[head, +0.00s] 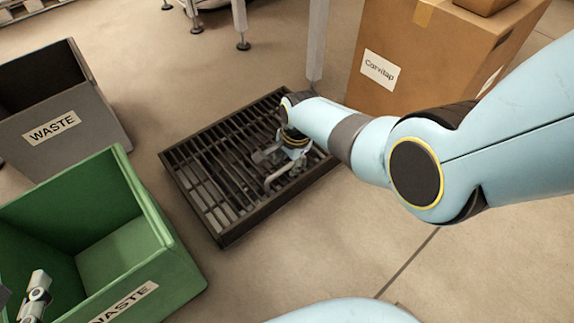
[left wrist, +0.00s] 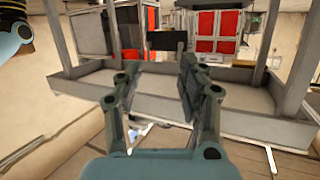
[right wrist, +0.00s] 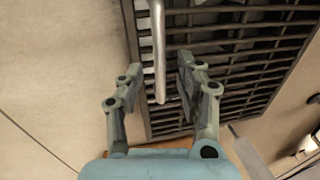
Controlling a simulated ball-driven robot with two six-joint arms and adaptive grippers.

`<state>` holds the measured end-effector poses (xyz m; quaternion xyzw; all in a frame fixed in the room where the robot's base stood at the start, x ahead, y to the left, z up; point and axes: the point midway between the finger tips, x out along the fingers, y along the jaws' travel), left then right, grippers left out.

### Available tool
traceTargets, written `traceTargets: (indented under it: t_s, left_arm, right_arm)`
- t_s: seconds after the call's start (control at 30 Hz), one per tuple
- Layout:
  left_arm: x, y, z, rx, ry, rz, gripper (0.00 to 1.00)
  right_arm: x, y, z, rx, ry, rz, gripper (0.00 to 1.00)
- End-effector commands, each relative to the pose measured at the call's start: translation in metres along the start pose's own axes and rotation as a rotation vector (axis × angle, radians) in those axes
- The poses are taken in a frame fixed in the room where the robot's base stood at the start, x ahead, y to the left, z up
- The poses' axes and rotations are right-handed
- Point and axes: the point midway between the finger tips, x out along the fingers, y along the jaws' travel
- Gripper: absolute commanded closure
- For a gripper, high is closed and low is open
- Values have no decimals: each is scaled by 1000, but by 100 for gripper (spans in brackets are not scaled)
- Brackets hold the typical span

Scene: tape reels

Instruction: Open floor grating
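The floor grating (head: 215,165) is a dark slatted panel lying flat in a raised dark frame (head: 232,232) on the floor. A pale metal handle (head: 282,178) stands at its right part. My right gripper (head: 272,160) is low over the grating beside this handle. In the right wrist view the handle (right wrist: 159,50) shows as a bar between the open fingers of my right gripper (right wrist: 157,82), with gaps on both sides. My left gripper (left wrist: 155,80) is open and empty; part of it shows at the lower left of the head view (head: 36,292).
A green waste bin (head: 150,245) stands left of the grating, and a grey waste bin (head: 85,130) behind it. A cardboard box (head: 425,60) stands at the back right, near a metal post (head: 318,40). Floor at the front right is clear.

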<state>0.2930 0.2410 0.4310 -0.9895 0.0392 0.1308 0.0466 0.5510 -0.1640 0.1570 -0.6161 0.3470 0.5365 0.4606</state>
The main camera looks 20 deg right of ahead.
Motion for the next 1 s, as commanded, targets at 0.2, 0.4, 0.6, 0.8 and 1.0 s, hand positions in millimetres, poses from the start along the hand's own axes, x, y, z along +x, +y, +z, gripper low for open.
traceTargets:
  t_s: [0.2, 0.4, 0.6, 0.8, 1.0]
  left_arm:
    - [15, -1, -41, 15, 166, 1, 60]
    - [19, -2, -62, 23, 249, 1, 60]
    - [19, -2, -67, 25, 267, 1, 60]
    - [19, -2, -67, 25, 266, 1, 60]
    - [19, -2, -67, 24, 266, 1, 60]
  right_arm:
    - [10, 1, 0, 0, 0, 1, 64]
    - [13, 0, 0, 0, 0, 0, 64]
    - [13, 0, 0, 0, 0, 0, 64]
    - [13, 0, 0, 0, 0, 0, 72]
    - [13, 0, 0, 0, 0, 0, 98]
